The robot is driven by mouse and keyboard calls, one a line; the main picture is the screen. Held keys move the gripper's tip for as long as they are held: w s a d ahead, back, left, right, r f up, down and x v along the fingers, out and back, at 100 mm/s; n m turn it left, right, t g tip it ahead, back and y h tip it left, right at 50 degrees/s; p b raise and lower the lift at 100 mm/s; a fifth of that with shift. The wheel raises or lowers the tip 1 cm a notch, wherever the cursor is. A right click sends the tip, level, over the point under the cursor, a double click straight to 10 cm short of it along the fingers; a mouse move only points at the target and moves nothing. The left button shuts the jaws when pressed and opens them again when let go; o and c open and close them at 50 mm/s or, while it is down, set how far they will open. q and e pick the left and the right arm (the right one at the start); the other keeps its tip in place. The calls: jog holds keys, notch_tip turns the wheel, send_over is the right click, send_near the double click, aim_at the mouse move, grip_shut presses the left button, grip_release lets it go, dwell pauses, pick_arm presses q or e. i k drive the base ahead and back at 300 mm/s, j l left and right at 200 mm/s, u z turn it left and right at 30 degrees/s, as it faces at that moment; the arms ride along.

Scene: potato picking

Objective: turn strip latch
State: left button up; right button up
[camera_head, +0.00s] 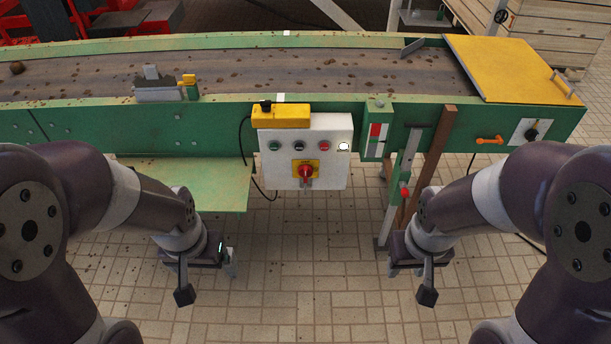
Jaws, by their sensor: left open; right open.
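No part is plainly marked as the strip latch. An orange lever (489,140) lies roughly level on the green side of the conveyor, at the right. A black knob (533,133) on a white plate (521,128) is just right of it. A small yellow-topped part (188,80) stands at the left beside a grey scraper-like piece (158,92). My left gripper (207,277) is open and empty over the floor, below the green shelf. My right gripper (411,279) is open and empty over the floor, below and left of the orange lever. Both are apart from the conveyor.
The conveyor belt (300,72) carries scattered dirt clumps. A white control box (338,155) with a red rotary switch (305,171) hangs at the middle front. A grey bar with a red knob (404,190) and a brown post (432,165) stand right of it. The floor between my grippers is clear.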

aim_at(188, 79)
jog(key=i+j+z, duration=0.25)
jog(key=i+j, duration=0.55)
jog(key=i, duration=0.05)
